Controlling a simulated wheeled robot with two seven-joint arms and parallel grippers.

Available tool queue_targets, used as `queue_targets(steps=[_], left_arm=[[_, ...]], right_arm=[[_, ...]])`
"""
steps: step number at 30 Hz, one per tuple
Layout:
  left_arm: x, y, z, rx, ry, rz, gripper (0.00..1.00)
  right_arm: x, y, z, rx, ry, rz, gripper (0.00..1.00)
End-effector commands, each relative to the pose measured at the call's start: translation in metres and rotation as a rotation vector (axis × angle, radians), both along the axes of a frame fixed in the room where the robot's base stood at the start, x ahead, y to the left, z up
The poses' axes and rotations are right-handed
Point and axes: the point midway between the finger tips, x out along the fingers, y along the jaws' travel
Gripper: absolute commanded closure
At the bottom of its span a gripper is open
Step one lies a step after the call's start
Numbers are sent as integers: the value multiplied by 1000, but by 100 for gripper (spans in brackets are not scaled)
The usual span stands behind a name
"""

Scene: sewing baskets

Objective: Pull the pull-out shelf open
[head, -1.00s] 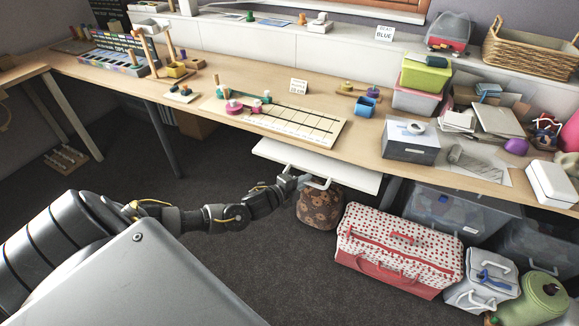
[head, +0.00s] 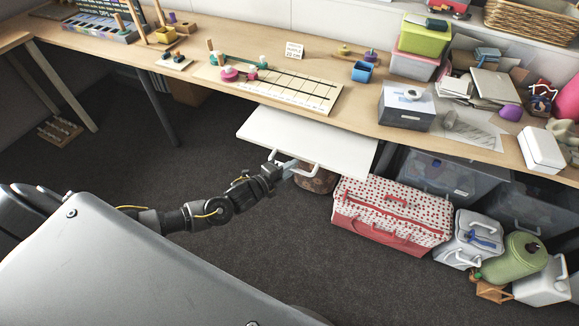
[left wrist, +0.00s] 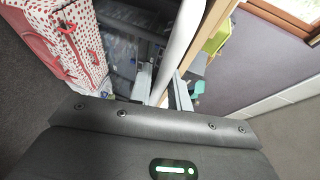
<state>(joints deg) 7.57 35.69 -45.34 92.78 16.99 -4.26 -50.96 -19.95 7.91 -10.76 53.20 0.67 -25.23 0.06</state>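The pull-out shelf (head: 305,140) is a white slab under the desk's front edge, standing well out from it. A white bar handle (head: 312,172) is on its front edge. My left gripper (head: 288,170) is at the left part of this handle, and its fingers appear closed on it. In the left wrist view the shelf (left wrist: 181,38) is a white slab running up from between my left gripper's fingers (left wrist: 162,90); the grip on the handle itself is partly hidden there. My right gripper is in neither view.
On the floor right of the shelf stand a red dotted sewing case (head: 392,214), a grey box (head: 468,240) and a green container (head: 518,256). A brown patterned bag (head: 318,182) is partly hidden below the shelf. The carpet in front is clear.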

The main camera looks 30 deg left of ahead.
Motion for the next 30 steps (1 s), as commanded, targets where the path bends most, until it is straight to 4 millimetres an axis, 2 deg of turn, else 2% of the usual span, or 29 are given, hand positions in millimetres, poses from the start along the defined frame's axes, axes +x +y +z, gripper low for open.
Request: queue_targets(steps=[1, 3, 14, 17, 27, 30], left_arm=[[0, 0, 0, 0, 0, 0, 74], [0, 1, 0, 0, 0, 1, 66], [-5, 3, 1, -1, 0, 2, 66], [-18, 8, 3, -1, 3, 1, 66], [-78, 32, 15, 0, 3, 1, 66], [-89, 37, 17, 0, 1, 2, 66]], right_arm=[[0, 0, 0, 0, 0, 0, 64], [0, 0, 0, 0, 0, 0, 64], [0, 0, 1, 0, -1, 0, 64], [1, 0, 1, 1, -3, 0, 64], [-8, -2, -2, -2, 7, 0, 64], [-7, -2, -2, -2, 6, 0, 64]])
